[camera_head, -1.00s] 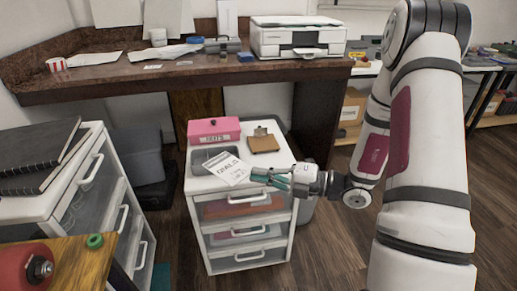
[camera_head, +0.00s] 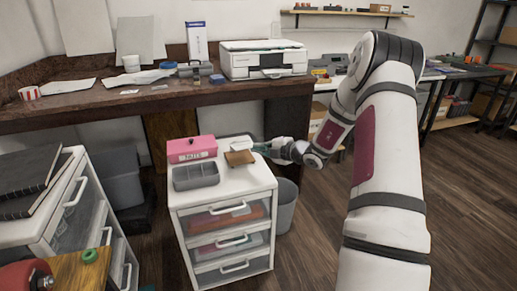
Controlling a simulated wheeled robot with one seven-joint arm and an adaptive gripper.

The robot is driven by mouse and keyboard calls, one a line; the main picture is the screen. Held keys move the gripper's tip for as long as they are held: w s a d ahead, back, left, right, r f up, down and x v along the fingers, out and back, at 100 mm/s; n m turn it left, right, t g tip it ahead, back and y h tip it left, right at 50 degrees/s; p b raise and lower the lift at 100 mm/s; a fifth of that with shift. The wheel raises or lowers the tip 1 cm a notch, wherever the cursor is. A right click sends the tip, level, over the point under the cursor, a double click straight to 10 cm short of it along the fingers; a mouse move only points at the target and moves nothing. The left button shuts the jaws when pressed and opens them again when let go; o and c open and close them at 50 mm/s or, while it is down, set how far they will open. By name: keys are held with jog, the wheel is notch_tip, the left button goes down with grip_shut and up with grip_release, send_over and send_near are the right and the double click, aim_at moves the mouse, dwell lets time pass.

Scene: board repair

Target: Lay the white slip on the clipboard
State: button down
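The brown clipboard (camera_head: 240,158) lies on top of the white drawer unit, near its back right corner. The white slip (camera_head: 241,145) is at the clipboard's back part and looks foreshortened. I cannot tell whether it touches the board. The clipboard's clip is hard to make out behind the slip.
A pink box (camera_head: 192,149) labelled NUTS and a grey divided tray (camera_head: 196,175) stand left of the clipboard. The drawer unit's front top (camera_head: 225,190) is clear. A grey bin (camera_head: 285,205) stands to its right. The brown desk (camera_head: 150,105) with a printer (camera_head: 263,60) is behind.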

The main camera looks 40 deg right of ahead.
jog(key=shift+w+d+f+b, duration=0.1)
jog(key=shift+w+f+b, duration=0.1)
jog(key=shift+f+b, duration=0.8)
jog(key=shift+w+f+b, duration=0.15)
jog(key=shift+f+b, duration=0.85)
jog(key=shift+w+d+f+b, duration=0.1)
jog(key=shift+w+f+b, duration=0.1)
jog(key=shift+f+b, duration=0.8)
jog(key=shift+w+d+f, duration=0.1)
jog(key=shift+w, duration=0.35)
jog(key=shift+w+d+f, duration=0.1)
jog(key=shift+w, duration=0.35)
jog(key=c, duration=1.7)
grip_release()
jog(key=shift+s, duration=0.1)
jog(key=v, duration=1.2)
